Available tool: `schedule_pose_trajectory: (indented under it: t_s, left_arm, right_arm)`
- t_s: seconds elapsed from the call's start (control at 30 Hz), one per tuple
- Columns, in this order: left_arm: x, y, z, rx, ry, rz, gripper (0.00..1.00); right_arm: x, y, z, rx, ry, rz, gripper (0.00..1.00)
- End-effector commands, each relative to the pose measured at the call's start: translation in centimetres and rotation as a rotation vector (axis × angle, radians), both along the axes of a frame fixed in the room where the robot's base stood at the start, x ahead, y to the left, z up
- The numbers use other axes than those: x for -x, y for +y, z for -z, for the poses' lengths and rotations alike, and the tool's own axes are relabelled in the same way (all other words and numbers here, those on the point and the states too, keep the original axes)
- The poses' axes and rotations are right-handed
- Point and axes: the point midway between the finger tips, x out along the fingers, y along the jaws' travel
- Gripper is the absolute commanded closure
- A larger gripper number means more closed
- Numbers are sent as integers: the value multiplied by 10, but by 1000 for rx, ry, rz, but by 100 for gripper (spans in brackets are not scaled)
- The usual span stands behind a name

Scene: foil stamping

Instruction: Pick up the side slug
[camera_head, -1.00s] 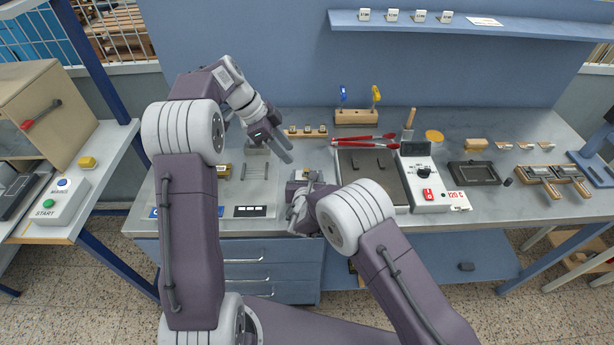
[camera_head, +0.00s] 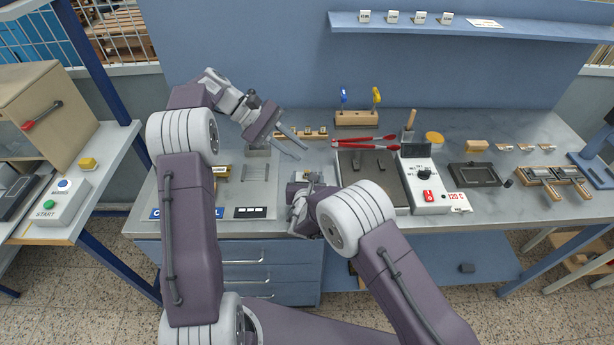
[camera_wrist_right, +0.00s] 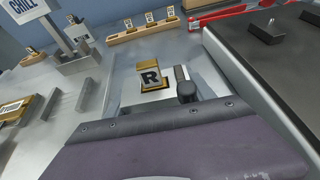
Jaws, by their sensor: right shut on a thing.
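Three small labelled slugs stand in a wooden rack (camera_wrist_right: 146,33) at the back of the bench; the rack (camera_head: 316,132) also shows in the head view. My left gripper (camera_head: 290,141) is open and empty, its fingers just in front of the rack and partly hiding its left end. A brass block with a black R (camera_wrist_right: 150,77) sits on a metal holder (camera_wrist_right: 160,97) with a dark knob (camera_wrist_right: 187,92). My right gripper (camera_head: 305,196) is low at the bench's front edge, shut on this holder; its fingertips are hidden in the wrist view.
A metal stand (camera_wrist_right: 78,62) with a CHILL sign is left of the holder. The hot plate (camera_head: 367,163) and its control box (camera_head: 426,183) are to the right. Red tongs (camera_head: 362,140) lie behind the plate. A wooden stand (camera_head: 357,118) with blue and yellow handled tools is farther back.

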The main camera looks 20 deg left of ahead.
Motion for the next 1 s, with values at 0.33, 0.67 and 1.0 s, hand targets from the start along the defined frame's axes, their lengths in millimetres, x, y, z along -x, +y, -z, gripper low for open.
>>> schedule_pose_trajectory:
  t_s: [0.33,0.67,1.0]
  left_arm:
    - [-1,90,52,352,576,-516,80]
    - [-1,81,67,364,589,-542,80]
    - [-11,41,84,363,584,-544,80]
  right_arm:
    - [0,0,-1,-2,-3,0,100]
    - [0,0,-1,-1,-2,0,100]
    - [0,0,-1,-2,-3,0,100]
